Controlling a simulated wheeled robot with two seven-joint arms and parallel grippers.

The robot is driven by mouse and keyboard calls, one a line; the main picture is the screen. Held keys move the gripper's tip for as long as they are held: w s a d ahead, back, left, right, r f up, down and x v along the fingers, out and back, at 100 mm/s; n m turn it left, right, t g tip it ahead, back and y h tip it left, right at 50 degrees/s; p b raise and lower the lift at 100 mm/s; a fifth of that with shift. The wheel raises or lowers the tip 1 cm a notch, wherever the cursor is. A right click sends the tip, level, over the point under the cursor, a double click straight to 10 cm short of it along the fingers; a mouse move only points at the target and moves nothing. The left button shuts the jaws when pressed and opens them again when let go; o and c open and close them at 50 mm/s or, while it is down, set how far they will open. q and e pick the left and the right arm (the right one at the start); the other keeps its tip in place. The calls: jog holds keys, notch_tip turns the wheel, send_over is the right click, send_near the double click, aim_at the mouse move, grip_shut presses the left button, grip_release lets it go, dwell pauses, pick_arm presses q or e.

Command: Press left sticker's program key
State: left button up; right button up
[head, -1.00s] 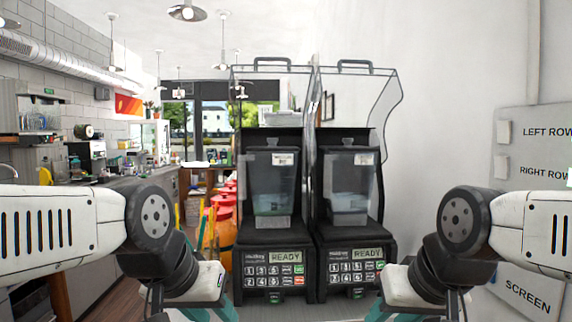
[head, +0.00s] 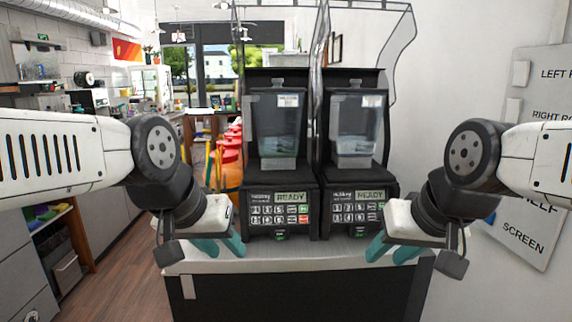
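Two black blenders stand side by side on the counter. The left blender (head: 279,90) has a keypad (head: 280,215) with rows of small keys, an orange-red key at its lower right and a display reading READY. The right blender (head: 355,90) has a similar keypad (head: 356,212) and READY display. A small white sticker (head: 288,100) is on the left jar and another sticker (head: 372,101) on the right jar; their print is too small to read. My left gripper (head: 220,246) has its teal fingers apart, left of the left keypad. My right gripper (head: 391,250) is open, right of the right keypad. Neither touches a key.
The light counter top (head: 300,259) is clear in front of the blenders. Clear covers stand raised above both. A wall board (head: 530,150) at right carries labels and pale squares, partly hidden by my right arm. Orange containers (head: 230,165) stand behind at left.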

dwell(0.3)
pick_arm(q)
grip_shut()
dwell(1.6)
